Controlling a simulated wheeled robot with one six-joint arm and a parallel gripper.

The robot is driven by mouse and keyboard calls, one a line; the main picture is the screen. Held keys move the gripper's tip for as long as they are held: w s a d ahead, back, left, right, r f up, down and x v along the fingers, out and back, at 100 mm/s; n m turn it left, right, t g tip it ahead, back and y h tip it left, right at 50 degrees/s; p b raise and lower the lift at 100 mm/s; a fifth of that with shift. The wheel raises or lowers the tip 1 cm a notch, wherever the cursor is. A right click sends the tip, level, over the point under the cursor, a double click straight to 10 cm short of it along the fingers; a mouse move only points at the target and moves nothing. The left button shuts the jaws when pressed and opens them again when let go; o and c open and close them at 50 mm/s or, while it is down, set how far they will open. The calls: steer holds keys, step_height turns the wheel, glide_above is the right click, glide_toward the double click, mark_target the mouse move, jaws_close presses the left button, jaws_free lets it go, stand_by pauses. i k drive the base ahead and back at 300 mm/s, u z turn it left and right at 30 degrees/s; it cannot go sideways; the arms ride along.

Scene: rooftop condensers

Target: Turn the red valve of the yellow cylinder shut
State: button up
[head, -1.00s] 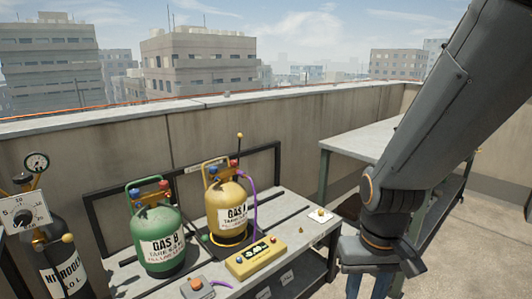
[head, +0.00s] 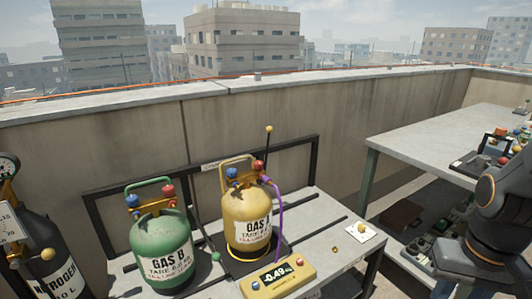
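The yellow cylinder (head: 246,222), with a label starting "GAS", stands upright on the slatted bench in the head view. Its red valve (head: 258,166) is at the top right, under the yellow handle, and a blue valve (head: 232,173) is at the top left. A purple hose (head: 279,208) runs from beside the red valve down the cylinder's right side. How far the red valve is turned cannot be told. Part of my arm shows at the right edge, well away from the cylinder. My gripper is out of view.
A green cylinder (head: 161,250) with its own red and blue valves stands close to the left. A yellow scale display (head: 277,280) sits in front. A black nitrogen cylinder (head: 45,250) stands at far left. A grey table (head: 440,138) stands at right.

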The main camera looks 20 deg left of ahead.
mark_target(258, 165)
steer(key=u, duration=0.25)
steer(key=i, duration=0.6)
steer(key=u, duration=1.1)
steer(key=i, duration=0.45)
steer(key=u, duration=0.4)
